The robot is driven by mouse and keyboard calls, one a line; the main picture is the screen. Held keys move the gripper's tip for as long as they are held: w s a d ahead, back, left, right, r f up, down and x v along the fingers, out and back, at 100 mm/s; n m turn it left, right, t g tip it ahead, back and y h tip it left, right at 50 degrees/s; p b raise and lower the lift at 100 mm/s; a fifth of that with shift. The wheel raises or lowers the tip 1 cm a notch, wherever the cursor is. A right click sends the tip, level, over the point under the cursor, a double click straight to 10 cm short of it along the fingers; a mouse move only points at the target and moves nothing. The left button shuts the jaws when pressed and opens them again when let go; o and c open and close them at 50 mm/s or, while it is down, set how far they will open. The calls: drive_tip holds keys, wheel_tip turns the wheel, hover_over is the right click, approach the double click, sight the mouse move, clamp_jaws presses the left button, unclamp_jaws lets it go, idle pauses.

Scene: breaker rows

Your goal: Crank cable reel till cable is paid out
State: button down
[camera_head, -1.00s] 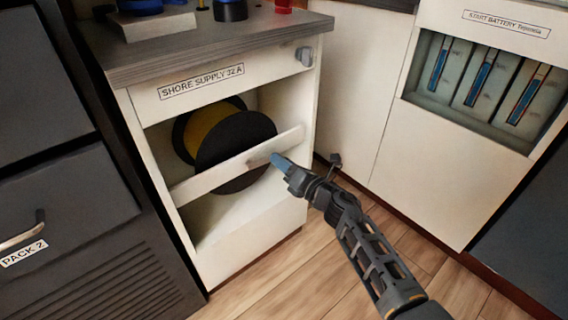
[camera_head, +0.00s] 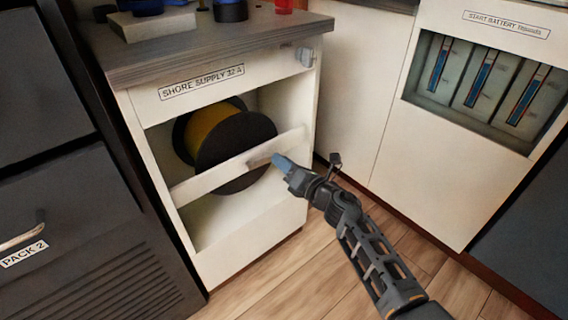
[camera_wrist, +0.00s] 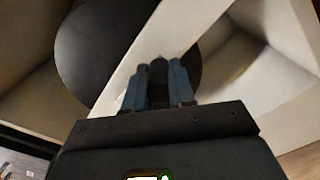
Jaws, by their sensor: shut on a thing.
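The cable reel (camera_head: 235,140) sits in an open bay of the white cabinet labelled SHORE SUPPLY 32 A. It has dark round flanges and a yellow winding (camera_head: 207,122) between them. A white bar crosses the bay in front of the reel's lower part. My gripper (camera_head: 277,161) is at the bar's right part, in front of the reel. In the wrist view its blue fingers (camera_wrist: 158,85) are shut on a dark, narrow piece, seemingly the crank handle (camera_wrist: 159,82). The dark flange (camera_wrist: 100,50) shows behind the bar. The rest of the crank is hidden.
The white crossbar (camera_head: 215,177) runs close beside my gripper. A grey worktop (camera_head: 200,48) with blue items overhangs the bay. A grey drawer unit (camera_head: 60,190) stands left, and a battery bay (camera_head: 480,90) is at right. The wooden floor (camera_head: 300,270) is clear.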

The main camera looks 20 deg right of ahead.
wheel_tip(320, 180, up, 3)
drive_tip(key=n, duration=0.4)
drive_tip(key=shift+a+r+p, duration=0.1)
drive_tip(key=shift+p, duration=0.3)
drive_tip(key=r+n, duration=0.1)
drive_tip(key=n, duration=0.2)
drive_tip(key=shift+s+a+r, duration=0.15)
drive_tip(key=shift+a+r, duration=0.2)
drive_tip(key=s+a+r+n, duration=0.2)
drive_tip(key=a+r+n, duration=0.2)
drive_tip(key=n, duration=0.8)
drive_tip(key=shift+a+p, duration=0.4)
drive_tip(key=shift+a, duration=0.9)
drive_tip(key=shift+s+a, duration=0.1)
drive_tip(key=c, duration=0.9)
unclamp_jaws()
drive_tip(key=shift+c, duration=0.2)
